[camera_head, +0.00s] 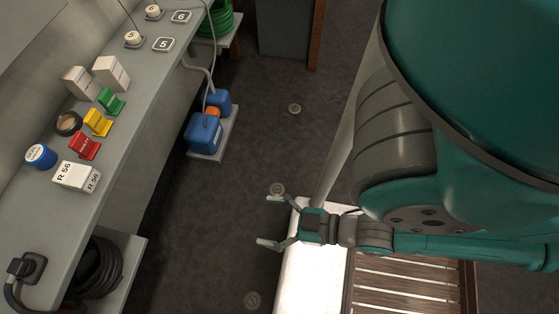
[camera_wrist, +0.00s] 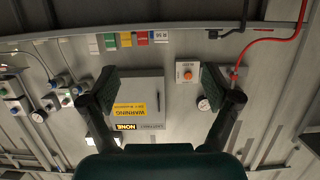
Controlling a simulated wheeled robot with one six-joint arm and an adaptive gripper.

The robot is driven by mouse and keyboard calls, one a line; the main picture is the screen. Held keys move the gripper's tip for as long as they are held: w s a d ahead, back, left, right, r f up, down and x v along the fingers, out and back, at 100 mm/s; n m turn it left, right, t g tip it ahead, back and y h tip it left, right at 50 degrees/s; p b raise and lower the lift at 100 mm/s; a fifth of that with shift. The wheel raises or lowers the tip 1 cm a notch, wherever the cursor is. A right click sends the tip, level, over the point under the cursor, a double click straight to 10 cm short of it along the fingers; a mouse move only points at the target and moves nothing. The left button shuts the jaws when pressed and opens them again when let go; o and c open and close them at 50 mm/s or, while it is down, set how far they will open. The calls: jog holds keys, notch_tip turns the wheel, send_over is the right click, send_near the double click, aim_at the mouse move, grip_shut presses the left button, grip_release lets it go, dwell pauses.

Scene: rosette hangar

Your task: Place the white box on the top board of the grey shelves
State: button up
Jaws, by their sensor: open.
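A long grey bench (camera_head: 135,135) with a top board and lower boards runs along the left in the head view. A white box marked R 56 (camera_head: 75,176) lies on its top board, near the front edge. Two plain whitish boxes (camera_head: 80,82) (camera_head: 111,72) stand farther back on the same board. I cannot tell for sure which is the task's white box. My gripper (camera_head: 267,221) is open and empty, well right of the bench, with its fingers pointing left. In the wrist view my gripper (camera_wrist: 158,85) shows spread fingers with nothing between them.
Green, yellow and red blocks (camera_head: 97,122), a blue can (camera_head: 41,156) and a dark round item (camera_head: 68,123) share the top board. Blue canisters (camera_head: 204,133) sit on a low board. A slatted wooden surface (camera_head: 405,285) is lower right. Dark floor (camera_head: 225,230) between is clear.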

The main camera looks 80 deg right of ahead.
jog(key=shift+o, duration=0.4)
jog(key=shift+r+v, duration=0.15)
jog(key=shift+v, duration=0.5)
jog(key=shift+r+v, duration=0.15)
jog(key=shift+v, duration=0.55)
jog(key=shift+w, duration=0.1)
jog(key=t, duration=0.3)
send_near(88, 180)
jog(key=w, duration=0.3)
jog(key=shift+w, duration=0.4)
jog(key=w, duration=0.5)
jog(key=shift+w, duration=0.35)
jog(key=shift+w+d+r, duration=0.1)
jog(key=shift+w, duration=1.15)
jog(key=shift+w+d+r, duration=0.1)
jog(key=shift+w, duration=1.2)
jog(key=c, duration=1.4)
